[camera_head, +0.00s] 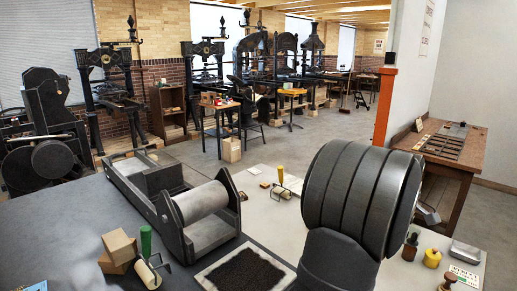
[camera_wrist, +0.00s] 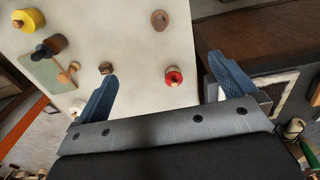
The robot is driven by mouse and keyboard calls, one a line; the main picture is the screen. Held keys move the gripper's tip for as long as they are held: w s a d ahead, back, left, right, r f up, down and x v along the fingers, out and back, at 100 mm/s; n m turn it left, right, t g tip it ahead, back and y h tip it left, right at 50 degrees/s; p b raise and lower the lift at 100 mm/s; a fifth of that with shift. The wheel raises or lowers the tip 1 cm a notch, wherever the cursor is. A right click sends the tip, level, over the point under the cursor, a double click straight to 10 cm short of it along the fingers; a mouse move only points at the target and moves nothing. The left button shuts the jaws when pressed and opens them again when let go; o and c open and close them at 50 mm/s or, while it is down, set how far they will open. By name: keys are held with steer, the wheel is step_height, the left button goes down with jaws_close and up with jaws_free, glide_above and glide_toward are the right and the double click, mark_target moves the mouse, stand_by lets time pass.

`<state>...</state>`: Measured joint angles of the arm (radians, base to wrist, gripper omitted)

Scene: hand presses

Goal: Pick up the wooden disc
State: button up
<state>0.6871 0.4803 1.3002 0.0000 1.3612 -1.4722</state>
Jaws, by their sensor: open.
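In the wrist view a flat brown wooden disc (camera_wrist: 160,20) lies on the pale tabletop near the top middle, with a darker spot at its centre. My gripper (camera_wrist: 163,68) is open and empty, its two blue fingers spread wide below the disc in the picture and apart from it. A red round piece with a pale wooden knob (camera_wrist: 173,77) shows between the fingers. In the head view my dark arm fills the right centre, and I cannot make out the disc there. Only a bit of my gripper (camera_head: 426,214) shows behind the arm.
In the wrist view a yellow jar (camera_wrist: 27,18), a dark bottle (camera_wrist: 48,47), a wooden-handled stamp (camera_wrist: 69,72) and a small brown block (camera_wrist: 105,68) stand left of the disc. The tabletop around the disc is clear. In the head view a roller press (camera_head: 200,203) stands left.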

steer(key=c, duration=1.1)
steer(key=shift+o, duration=0.2)
step_height(320, 180, down, 24)
steer(key=m, duration=2.1)
steer(key=shift+w+f+m, duration=0.1)
steer(key=shift+f+m, duration=0.15)
steer(key=shift+m, duration=0.15)
